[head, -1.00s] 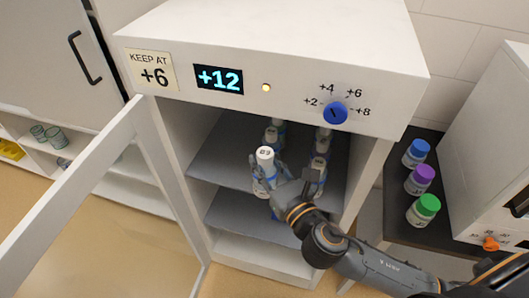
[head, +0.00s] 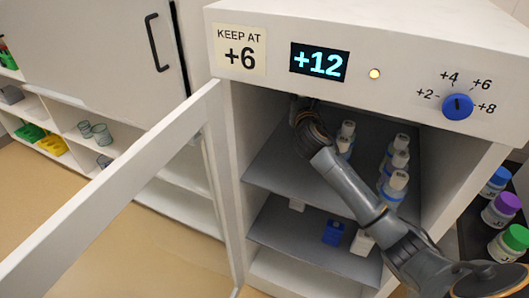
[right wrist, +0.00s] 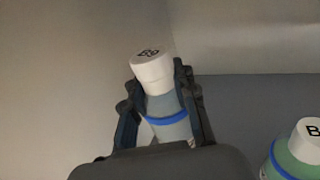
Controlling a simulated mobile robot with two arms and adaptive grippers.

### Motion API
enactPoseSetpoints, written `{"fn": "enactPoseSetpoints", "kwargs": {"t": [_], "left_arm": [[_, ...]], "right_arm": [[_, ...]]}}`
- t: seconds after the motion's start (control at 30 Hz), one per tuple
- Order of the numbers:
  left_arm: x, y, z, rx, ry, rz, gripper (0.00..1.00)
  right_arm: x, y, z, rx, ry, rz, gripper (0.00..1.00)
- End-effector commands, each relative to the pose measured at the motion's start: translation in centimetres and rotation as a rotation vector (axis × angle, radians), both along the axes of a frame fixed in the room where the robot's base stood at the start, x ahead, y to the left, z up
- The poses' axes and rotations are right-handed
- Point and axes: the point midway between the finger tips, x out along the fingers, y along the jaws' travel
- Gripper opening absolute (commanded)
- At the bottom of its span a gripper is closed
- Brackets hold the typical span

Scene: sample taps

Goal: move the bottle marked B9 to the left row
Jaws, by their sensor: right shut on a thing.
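In the right wrist view my right gripper (right wrist: 158,68) is shut on a bottle (right wrist: 166,104) with a white cap and a blue band. The cap mark is tilted and looks like B9. The bottle leans slightly in the picture. In the head view my right arm (head: 345,180) reaches into the cabinet's back left, left of the bottle rows; its gripper and the held bottle are hidden behind the cabinet front. The right row (head: 393,187) shows three. My left gripper is out of view.
The glass door (head: 110,185) stands open on the left. Another bottle (right wrist: 292,165) marked B stands right of the gripper in the wrist view. The upper shelf (head: 270,165) is bare at front left. A blue item (head: 333,233) sits on the lower shelf.

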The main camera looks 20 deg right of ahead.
Motion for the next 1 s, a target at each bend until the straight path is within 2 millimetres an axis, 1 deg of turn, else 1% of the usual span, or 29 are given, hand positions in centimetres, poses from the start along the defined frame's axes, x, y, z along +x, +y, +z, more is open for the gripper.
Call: {"fn": "enactPoseSetpoints", "kwargs": {"t": [0.03,0.07,0.13,0.2,0.3,0.4,0.47,0.57,0.7,0.8,1.0], "left_arm": [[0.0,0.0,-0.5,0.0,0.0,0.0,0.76],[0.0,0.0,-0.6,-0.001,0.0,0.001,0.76],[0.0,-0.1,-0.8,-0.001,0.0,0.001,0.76],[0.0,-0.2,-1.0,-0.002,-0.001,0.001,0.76],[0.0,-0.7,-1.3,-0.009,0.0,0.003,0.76],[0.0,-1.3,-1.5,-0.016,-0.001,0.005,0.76],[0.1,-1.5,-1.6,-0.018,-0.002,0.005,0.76],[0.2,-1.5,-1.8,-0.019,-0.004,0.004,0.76],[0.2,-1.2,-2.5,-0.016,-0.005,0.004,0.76],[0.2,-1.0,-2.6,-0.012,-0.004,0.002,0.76],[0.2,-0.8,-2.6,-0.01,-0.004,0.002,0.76]], "right_arm": [[0.4,-0.9,0.0,0.0,-0.003,-0.017,0.0],[0.5,-1.3,-0.1,-0.001,-0.002,-0.023,0.0],[0.7,-1.7,-0.7,-0.001,0.0,-0.031,0.0],[0.7,-1.9,-2.0,0.001,0.003,-0.036,0.0],[0.7,-1.8,-4.0,0.0,0.003,-0.035,0.0],[0.7,-1.8,-5.3,0.0,0.001,-0.034,0.0],[0.7,-1.8,-5.9,-0.001,0.0,-0.034,0.0],[0.7,-1.8,-6.8,-0.001,0.0,-0.033,0.0],[0.7,-1.8,-9.0,0.0,0.001,-0.033,0.0],[0.7,-1.8,-9.8,-0.001,-0.001,-0.033,0.0],[0.7,-1.8,-9.8,-0.002,-0.002,-0.033,0.0]]}}
